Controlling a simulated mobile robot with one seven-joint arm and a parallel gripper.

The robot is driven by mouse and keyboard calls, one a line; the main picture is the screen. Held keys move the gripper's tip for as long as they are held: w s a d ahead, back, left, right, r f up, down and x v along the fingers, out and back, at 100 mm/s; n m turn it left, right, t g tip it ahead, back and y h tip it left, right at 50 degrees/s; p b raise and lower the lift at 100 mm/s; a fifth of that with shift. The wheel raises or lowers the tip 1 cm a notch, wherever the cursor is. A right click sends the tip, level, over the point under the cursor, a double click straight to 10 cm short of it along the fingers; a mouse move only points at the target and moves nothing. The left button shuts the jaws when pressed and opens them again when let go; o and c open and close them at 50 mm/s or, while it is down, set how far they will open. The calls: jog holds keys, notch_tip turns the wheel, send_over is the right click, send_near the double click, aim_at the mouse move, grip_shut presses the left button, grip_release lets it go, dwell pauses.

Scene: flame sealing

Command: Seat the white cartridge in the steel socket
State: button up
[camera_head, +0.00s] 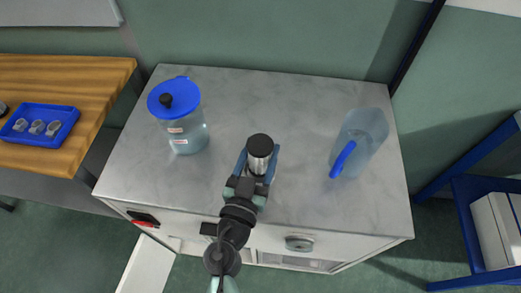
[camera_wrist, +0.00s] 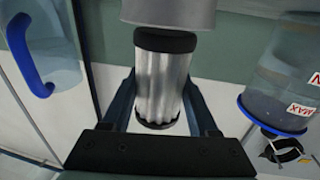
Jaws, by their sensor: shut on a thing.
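My gripper (camera_head: 257,163) is over the middle of the marble counter, shut on a shiny silver cylinder (camera_head: 259,150) with a black top. In the wrist view the same cylinder (camera_wrist: 160,85) stands between the two fingers, ribbed near one end and dark at both ends. A plain grey cylindrical body (camera_wrist: 168,12) is in line with its other end at the top edge of the wrist view. I cannot tell whether the two touch or are apart. I see nothing clearly white that I can name as the cartridge; the fingers hide part of the stack.
A jug with a blue lid (camera_head: 180,125) stands to the left on the counter (camera_head: 290,100). A clear pitcher with a blue handle (camera_head: 363,140) stands to the right. A blue tray (camera_head: 62,115) with small items sits on the wooden table. The counter's back is clear.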

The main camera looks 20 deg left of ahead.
jog(key=shift+f+b, duration=0.5)
jog(key=shift+b, duration=0.05)
dwell(0.5)
jog(key=shift+r, duration=0.55)
jog(key=shift+b, duration=0.4)
dwell(1.7)
jog(key=shift+f+b, duration=0.55)
jog(key=shift+b, duration=0.2)
dwell(0.6)
